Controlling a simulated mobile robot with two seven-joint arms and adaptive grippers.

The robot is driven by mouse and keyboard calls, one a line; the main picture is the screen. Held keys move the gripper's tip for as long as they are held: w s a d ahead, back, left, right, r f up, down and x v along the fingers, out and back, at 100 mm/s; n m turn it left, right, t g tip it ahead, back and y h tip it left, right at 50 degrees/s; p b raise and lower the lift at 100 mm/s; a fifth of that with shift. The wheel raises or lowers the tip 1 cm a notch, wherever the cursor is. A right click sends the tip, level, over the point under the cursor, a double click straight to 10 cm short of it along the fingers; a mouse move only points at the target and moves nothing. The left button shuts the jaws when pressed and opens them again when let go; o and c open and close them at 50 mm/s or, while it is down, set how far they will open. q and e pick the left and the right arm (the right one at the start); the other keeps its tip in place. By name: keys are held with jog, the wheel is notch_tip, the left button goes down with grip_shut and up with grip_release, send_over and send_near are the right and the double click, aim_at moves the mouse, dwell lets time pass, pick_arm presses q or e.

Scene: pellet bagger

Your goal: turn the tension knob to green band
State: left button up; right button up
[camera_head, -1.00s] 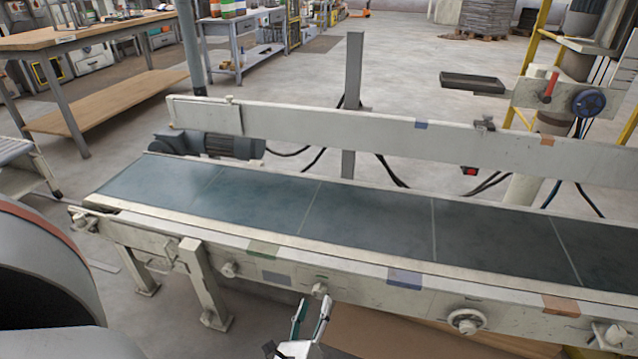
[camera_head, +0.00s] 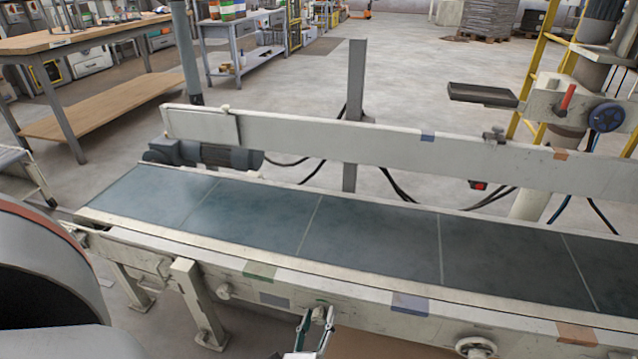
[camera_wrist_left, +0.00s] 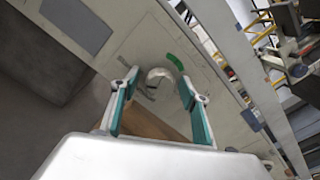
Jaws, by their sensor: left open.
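The pale tension knob (camera_wrist_left: 160,76) sits on the conveyor's front rail, between my left gripper's fingers in the wrist view. A short green arc (camera_wrist_left: 175,62) is marked on the panel beside it. My left gripper (camera_wrist_left: 158,92) is open, with one teal-lined finger on each side of the knob; contact cannot be told. In the head view my left gripper (camera_head: 316,325) is at the rail's lower edge and partly covers the small knob (camera_head: 319,311). The knob's pointer direction is not clear. My right gripper is not in view.
The front rail (camera_head: 360,304) also carries a larger round knob (camera_head: 476,346) to the right and a smaller one (camera_head: 223,291) to the left. The dark belt (camera_head: 370,235) lies behind the rail and is empty. A raised guide rail (camera_head: 330,138) runs behind the belt.

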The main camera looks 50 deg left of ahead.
pick_arm(q)
jog(key=c, duration=1.1)
